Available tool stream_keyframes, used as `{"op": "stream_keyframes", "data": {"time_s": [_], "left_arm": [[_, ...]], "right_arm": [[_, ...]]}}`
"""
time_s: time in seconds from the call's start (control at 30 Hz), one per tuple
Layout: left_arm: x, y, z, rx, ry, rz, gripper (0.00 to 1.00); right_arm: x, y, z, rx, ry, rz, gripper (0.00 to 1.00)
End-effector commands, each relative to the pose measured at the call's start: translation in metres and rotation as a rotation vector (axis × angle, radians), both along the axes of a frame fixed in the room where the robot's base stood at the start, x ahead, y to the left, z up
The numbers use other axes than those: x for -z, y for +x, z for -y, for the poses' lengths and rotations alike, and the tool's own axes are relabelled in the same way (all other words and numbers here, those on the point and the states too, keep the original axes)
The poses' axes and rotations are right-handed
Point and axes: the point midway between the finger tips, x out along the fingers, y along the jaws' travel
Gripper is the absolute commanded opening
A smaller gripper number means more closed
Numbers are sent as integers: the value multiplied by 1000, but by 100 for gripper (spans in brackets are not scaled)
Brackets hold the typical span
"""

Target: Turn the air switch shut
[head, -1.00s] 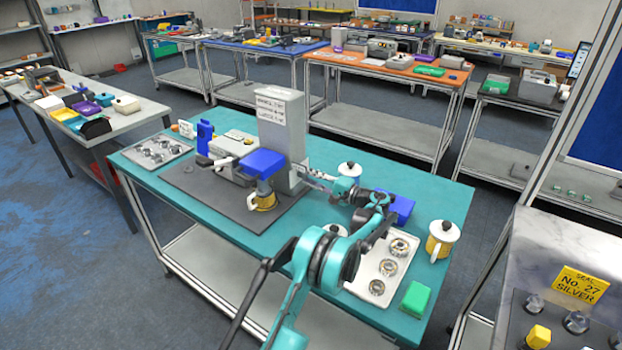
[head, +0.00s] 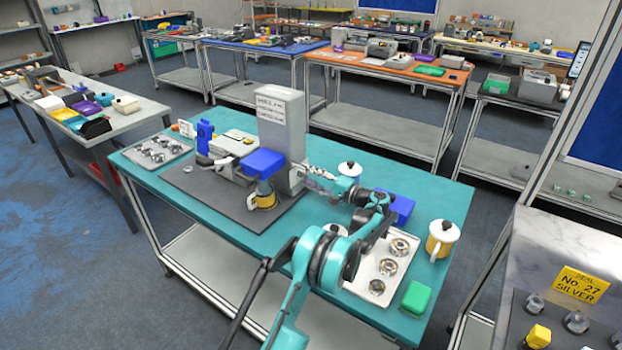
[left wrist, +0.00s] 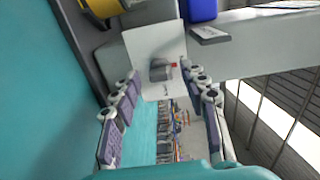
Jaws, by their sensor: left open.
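The air switch (left wrist: 161,71) is a small grey part with a red piece, on a white panel (left wrist: 146,43) in the left wrist view. The panel is on the side of a tall grey machine (head: 281,135) on the teal table. The switch is hidden or too small to make out in the head view. My left gripper (head: 312,175) is open beside the machine's right side. In the left wrist view its fingers (left wrist: 165,80) stand on either side of the switch, with nothing held. I cannot tell whether they touch it. My right gripper is out of view.
The machine's blue head (head: 262,162) is above a yellow mug (head: 264,201) on a dark mat (head: 228,196). A lidded white pot (head: 349,169), blue block (head: 400,207), tray of metal rings (head: 362,287), yellow lidded mug (head: 442,238) and green block (head: 415,297) lie near my left arm.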

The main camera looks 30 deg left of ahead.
Motion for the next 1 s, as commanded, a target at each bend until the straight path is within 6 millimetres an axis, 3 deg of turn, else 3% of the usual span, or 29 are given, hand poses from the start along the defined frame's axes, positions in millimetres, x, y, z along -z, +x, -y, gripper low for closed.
{"op": "stream_keyframes", "data": {"time_s": [0.17,0.6,0.8,1.0], "left_arm": [[0,0,14,3,0,0,44],[0,-7,102,2,0,0,44],[0,-9,118,1,0,0,44],[0,-9,120,0,0,0,44]], "right_arm": [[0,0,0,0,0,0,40],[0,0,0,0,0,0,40],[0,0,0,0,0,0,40],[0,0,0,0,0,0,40]]}}
